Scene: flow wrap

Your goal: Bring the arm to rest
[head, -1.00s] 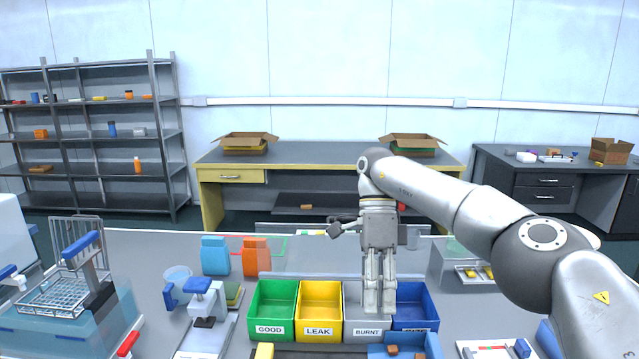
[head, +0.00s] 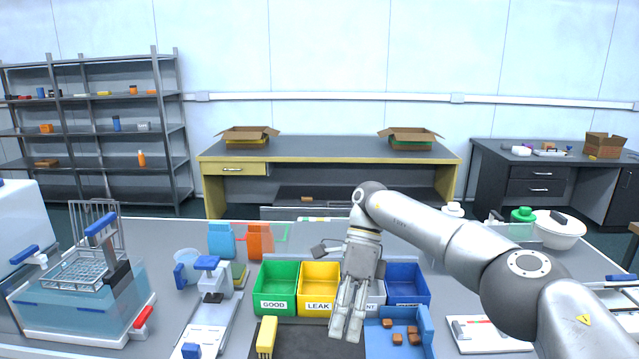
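My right gripper (head: 347,322) points down, with its fingers low in front of the bins, over the dark mat (head: 292,341) and left of the blue tray (head: 428,322). I see nothing held between the fingers, but the gap between them is unclear from this angle. My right arm reaches in from the right across the table. It hides much of the grey bin (head: 377,300), whose label is partly covered. The green GOOD bin (head: 273,304), the yellow LEAK bin (head: 318,306) and a blue bin (head: 410,299) stand in a row with it. My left gripper is not in view.
Brown pieces (head: 398,338) lie in the blue tray. A yellow brush-like piece (head: 266,337) lies by the mat. A sealing device (head: 208,290) and wire basket (head: 80,270) stand left. Blue and orange pouches (head: 260,240) stand behind. A white bowl (head: 559,229) is at right.

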